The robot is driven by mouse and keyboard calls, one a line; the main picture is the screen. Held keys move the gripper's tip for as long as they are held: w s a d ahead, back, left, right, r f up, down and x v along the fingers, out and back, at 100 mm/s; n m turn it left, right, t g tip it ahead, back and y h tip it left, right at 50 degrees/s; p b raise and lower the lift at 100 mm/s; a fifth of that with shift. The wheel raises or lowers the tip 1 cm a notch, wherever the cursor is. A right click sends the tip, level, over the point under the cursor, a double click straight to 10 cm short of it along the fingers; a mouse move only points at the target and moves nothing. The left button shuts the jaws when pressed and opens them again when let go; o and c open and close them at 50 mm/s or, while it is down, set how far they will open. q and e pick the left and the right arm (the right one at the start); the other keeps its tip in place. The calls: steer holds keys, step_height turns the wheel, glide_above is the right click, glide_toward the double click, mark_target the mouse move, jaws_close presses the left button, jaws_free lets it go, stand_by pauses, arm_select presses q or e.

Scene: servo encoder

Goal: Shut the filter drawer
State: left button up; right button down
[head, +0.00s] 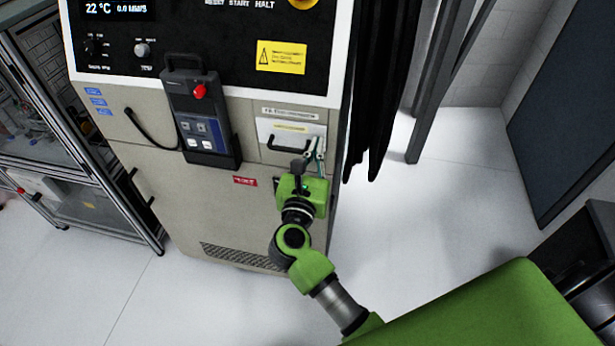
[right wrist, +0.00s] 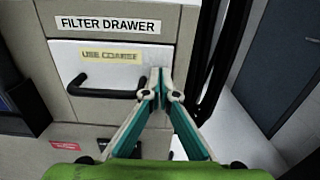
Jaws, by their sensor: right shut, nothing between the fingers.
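The filter drawer (head: 283,131) is a white front with a black handle, set in the upper right of the beige cabinet. In the right wrist view the drawer (right wrist: 122,60) carries a "USE COARSE" label and sits under a "FILTER DRAWER" sign. Its black handle (right wrist: 100,91) is left of my fingertips. My right gripper (head: 311,158) is shut and empty, with its fingers pointing at the right part of the drawer front. In the right wrist view the fingertips (right wrist: 159,82) overlap the drawer's right edge; I cannot tell whether they touch it. My left gripper is not in view.
A grey pendant (head: 199,115) with a red button hangs on the cabinet left of the drawer, with a black cable. Black curtain-like strips (head: 383,90) hang close on the right. The floor (head: 440,200) right of the cabinet is clear.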

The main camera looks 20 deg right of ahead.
steer(key=v, duration=1.1)
steer(key=shift+s+a+f, duration=0.2)
steer(key=w+a+f+n+t+y, duration=0.1)
steer(key=a+f+n+y, duration=0.3)
steer(key=f+n, duration=0.55)
steer(key=w+a+f+n+t+y, duration=0.15)
steer(key=a+f+n+y, duration=0.25)
steer(key=f+n, duration=0.55)
steer(key=s+a+f+n+g+y, duration=0.1)
steer(key=s+f+n+g+y, duration=0.1)
steer(key=s+f+n, duration=0.35)
steer(key=s+f+n+g+y, duration=0.25)
steer(key=f+n, duration=0.45)
steer(key=f, duration=0.4)
steer(key=s+d+f+n+g, duration=0.3)
steer(key=s+f+n, duration=0.1)
steer(key=s+f, duration=0.45)
steer(key=s+d+f+n+g, duration=0.3)
steer(key=s+f+n+g, duration=0.1)
steer(key=s+f, duration=0.45)
steer(key=s+d+f+n+g+h, duration=0.1)
steer(key=s+d+f+n+g, duration=0.1)
steer(key=s, duration=0.6)
steer(key=s+d+f+n+g+h, duration=0.1)
steer(key=s+d+f+n+g, duration=0.2)
steer(key=s+d, duration=0.4)
steer(key=shift+s+d+f+n, duration=0.25)
steer(key=shift+s+f+n, duration=0.2)
steer(key=shift+s+f, duration=0.55)
